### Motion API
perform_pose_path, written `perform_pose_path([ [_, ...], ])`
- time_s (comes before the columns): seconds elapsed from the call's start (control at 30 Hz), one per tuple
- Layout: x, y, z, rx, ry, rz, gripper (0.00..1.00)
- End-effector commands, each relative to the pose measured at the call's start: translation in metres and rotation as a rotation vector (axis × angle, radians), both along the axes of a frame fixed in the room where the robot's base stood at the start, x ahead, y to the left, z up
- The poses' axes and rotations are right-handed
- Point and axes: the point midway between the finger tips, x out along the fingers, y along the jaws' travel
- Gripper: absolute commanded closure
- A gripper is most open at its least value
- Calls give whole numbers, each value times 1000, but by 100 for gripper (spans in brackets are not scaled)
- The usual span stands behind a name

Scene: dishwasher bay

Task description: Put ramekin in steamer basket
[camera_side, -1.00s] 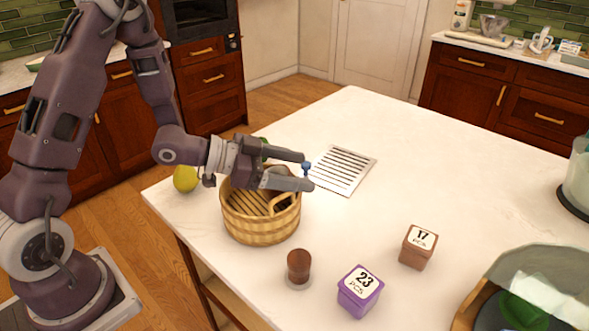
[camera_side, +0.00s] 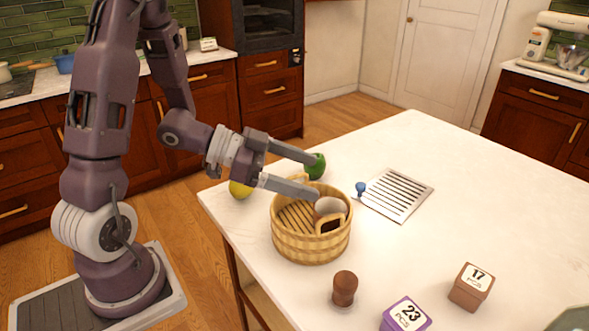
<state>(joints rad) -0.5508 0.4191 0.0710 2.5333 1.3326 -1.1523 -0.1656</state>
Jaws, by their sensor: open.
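The steamer basket (camera_side: 312,247) is a round woven tan bowl with a slatted inside and two handle openings, standing on the white counter near its left corner. A small whitish cup, which looks like the ramekin (camera_side: 331,207), is inside the basket at its right side, by the right handle. I cannot tell whether it is upright or tilted. My gripper (camera_side: 314,177) is open above the basket's far side, its two fingers pointing right and spread apart. Nothing shows between the fingers.
A metal grate (camera_side: 398,195) with a small blue item (camera_side: 361,188) is to the right. A brown shaker (camera_side: 344,288), purple box (camera_side: 405,316) and brown box (camera_side: 471,287) stand in front.

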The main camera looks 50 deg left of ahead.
Motion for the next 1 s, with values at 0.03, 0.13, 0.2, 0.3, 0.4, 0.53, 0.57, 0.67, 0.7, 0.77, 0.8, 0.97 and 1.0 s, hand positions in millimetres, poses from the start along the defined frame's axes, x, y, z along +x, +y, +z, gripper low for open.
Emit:
perform_pose_path([
  [0.03,-5,5,3,1,-2,3,15],
  [0.13,-12,10,7,4,-2,3,15],
  [0.2,-8,16,8,59,0,32,15],
  [0.3,10,42,16,274,13,191,15],
  [0.4,6,77,50,452,77,470,15],
  [0.53,-59,73,79,415,278,721,15],
  [0.57,-78,63,80,383,336,741,15],
  [0.67,-136,25,79,275,509,724,15],
  [0.7,-154,11,78,243,562,701,15],
  [0.77,-175,-4,77,209,621,667,15],
  [0.8,-184,-11,77,197,647,651,15],
  [0.97,-192,-17,76,187,674,636,15],
  [1.0,-192,-16,76,187,674,637,15],
])
